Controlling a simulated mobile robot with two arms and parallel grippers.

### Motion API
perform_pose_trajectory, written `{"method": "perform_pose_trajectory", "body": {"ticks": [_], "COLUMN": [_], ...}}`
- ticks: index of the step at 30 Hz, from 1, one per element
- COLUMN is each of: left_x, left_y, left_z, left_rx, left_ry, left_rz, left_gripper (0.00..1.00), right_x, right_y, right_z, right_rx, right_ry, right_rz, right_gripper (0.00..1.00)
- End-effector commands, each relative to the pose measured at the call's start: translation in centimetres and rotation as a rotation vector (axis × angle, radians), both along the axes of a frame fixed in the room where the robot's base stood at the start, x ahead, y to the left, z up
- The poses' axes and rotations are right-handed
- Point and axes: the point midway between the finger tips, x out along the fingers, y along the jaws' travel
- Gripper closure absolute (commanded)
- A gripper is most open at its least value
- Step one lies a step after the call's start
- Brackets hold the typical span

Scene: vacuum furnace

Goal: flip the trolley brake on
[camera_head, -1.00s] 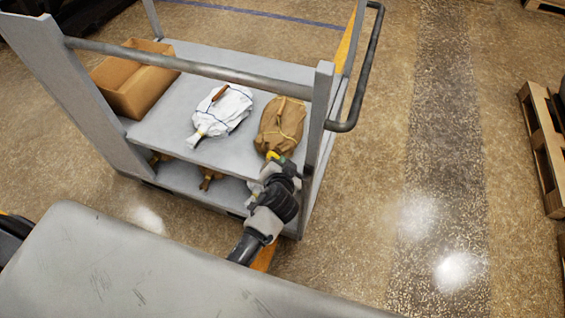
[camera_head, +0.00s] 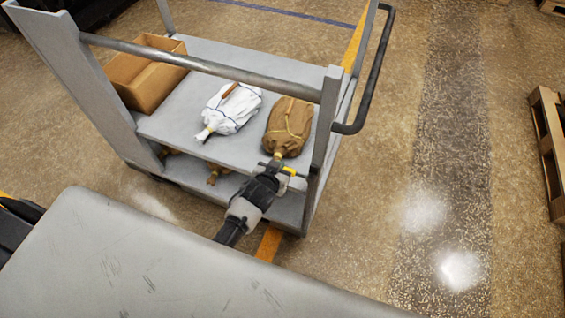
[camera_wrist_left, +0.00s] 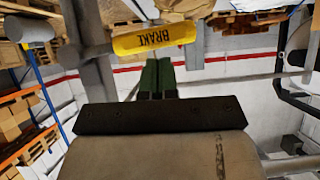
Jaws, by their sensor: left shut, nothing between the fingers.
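The grey trolley (camera_head: 225,60) stands in front of me in the head view. Its yellow brake lever (camera_head: 289,171) shows as a small patch by the near right post, beside my left gripper (camera_head: 277,165). In the left wrist view the yellow brake plate (camera_wrist_left: 154,40) fills the upper middle, its lettering upside down. My left gripper also shows there (camera_wrist_left: 157,66), its green fingers together and empty. The fingertips point at the plate's lower edge; I cannot tell whether they touch it. My right gripper is not in view.
The trolley's top shelf carries a cardboard box (camera_head: 145,78), a white wrapped bundle (camera_head: 230,108) and a brown wrapped bundle (camera_head: 288,127). A dark push handle (camera_head: 375,75) juts out at the right. Wooden pallets (camera_head: 548,140) lie at the right edge. The floor between is clear.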

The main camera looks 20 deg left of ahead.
Motion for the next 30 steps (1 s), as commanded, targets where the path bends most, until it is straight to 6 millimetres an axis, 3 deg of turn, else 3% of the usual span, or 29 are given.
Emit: {"method": "perform_pose_trajectory", "body": {"ticks": [9, 18, 30], "left_x": [0.0, 0.0, 0.0], "left_y": [0.6, 0.5, 0.4], "left_z": [-2.9, -4.6, -5.3], "left_rx": [-0.262, -0.257, -0.256], "left_ry": [0.01, 0.009, 0.009], "left_rz": [-0.001, -0.001, -0.001], "left_gripper": [1.0, 1.0, 1.0], "right_x": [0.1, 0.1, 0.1], "right_y": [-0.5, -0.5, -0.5], "right_z": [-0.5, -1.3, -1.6], "right_rx": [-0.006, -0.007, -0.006], "right_ry": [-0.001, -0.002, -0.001], "right_rz": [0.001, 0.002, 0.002], "right_gripper": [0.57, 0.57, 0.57]}}
